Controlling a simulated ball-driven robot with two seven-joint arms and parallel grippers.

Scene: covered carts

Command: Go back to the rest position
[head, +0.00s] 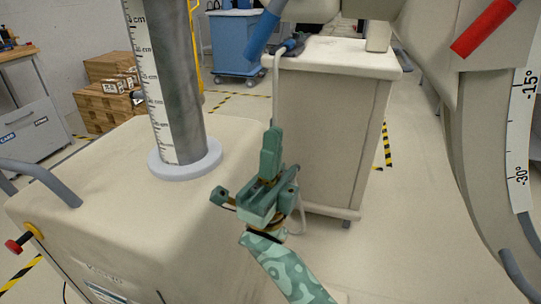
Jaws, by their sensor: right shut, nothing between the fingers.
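My right gripper (271,143) is green, with its patterned forearm coming up from the bottom middle of the head view. Its fingers point away from me and are shut together with nothing between them. It is in front of the left edge of a covered beige cart (335,125) and to the right of a beige machine base (125,215). I cannot tell if it touches either one. My left gripper is not in the head view.
A grey column with a centimetre scale (170,85) rises from the machine base. A large curved arm with a degree scale (480,150) stands at the right. A blue cart (238,42) and cardboard boxes (108,90) are behind. Open floor (410,225) lies right of the beige cart.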

